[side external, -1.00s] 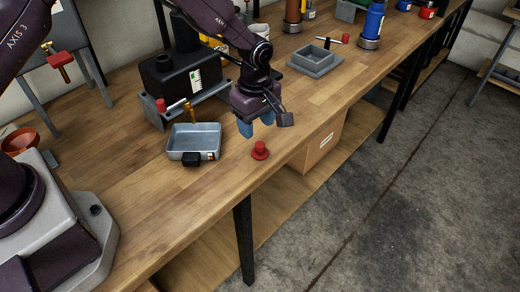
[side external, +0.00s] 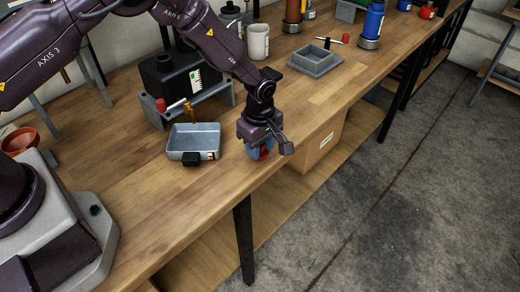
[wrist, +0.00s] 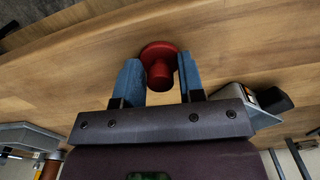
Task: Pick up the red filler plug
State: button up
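The red filler plug (wrist: 159,66) stands on the wooden bench, a round flange with a narrower knob. In the wrist view it sits between the two blue fingers of my gripper (wrist: 160,83), with a small gap visible on each side, so the gripper is open around it. In the side view my gripper (side external: 260,150) is low at the bench's front edge. Only a bit of the red plug (side external: 264,154) shows there, the rest hidden by the fingers.
A grey metal tray (side external: 194,139) lies just left of my gripper. Behind it is a black tank (side external: 180,78) on a grey stand. A square grey dish (side external: 316,61) and a white mug (side external: 258,41) stand farther back. The bench's front edge is close.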

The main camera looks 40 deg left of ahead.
grip_shut()
jog(key=shift+r, duration=0.15)
